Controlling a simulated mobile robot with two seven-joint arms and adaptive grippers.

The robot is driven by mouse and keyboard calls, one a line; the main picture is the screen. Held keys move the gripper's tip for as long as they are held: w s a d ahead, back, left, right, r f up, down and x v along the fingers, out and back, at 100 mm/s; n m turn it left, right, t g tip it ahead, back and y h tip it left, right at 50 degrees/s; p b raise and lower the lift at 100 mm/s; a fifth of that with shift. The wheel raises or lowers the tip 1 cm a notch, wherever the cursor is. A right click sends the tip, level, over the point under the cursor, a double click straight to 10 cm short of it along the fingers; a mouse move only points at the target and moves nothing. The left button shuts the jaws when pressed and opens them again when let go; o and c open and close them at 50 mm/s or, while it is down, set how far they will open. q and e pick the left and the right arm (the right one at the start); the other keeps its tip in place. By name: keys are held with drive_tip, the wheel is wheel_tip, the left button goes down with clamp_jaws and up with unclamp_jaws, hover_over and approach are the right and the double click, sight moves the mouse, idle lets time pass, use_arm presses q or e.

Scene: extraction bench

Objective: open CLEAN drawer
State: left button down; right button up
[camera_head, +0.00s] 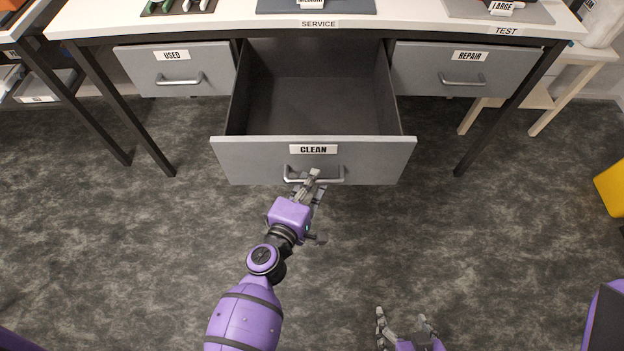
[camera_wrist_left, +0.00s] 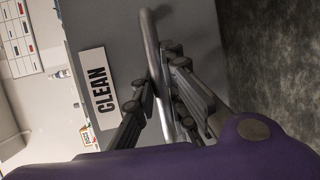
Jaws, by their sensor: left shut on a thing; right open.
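The CLEAN drawer (camera_head: 230,160) is pulled well out from under the middle of the bench, and its inside looks empty. Its front carries a CLEAN label (camera_head: 313,149) and a metal bar handle (camera_head: 330,180). My left gripper (camera_head: 312,183) is at the handle, left of its middle. In the left wrist view the fingers of my left gripper (camera_wrist_left: 160,95) are shut around the handle bar (camera_wrist_left: 150,45), beside the CLEAN label (camera_wrist_left: 97,88). My right gripper (camera_head: 405,325) is open and empty, low over the floor at the bottom edge of the head view.
The USED drawer (camera_head: 200,58) and the REPAIR drawer (camera_head: 430,75) are shut on either side. The white bench top (camera_head: 240,25) bears several trays. Dark bench legs (camera_head: 140,125) stand at both sides. The floor (camera_head: 110,230) in front is clear. A yellow object (camera_head: 612,190) is at the right edge.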

sight(313, 166)
use_arm(q)
drive_tip(key=w, duration=0.4)
drive_tip(key=shift+w, duration=0.1)
drive_tip(key=c, duration=1.8)
unclamp_jaws()
drive_tip(key=shift+o, duration=0.2)
drive_tip(key=shift+s, duration=0.2)
drive_tip(key=shift+s+a, duration=0.2)
drive_tip(key=shift+s, duration=0.1)
drive_tip(key=v, duration=1.1)
drive_tip(key=shift+r, duration=0.2)
drive_tip(key=shift+d, duration=0.1)
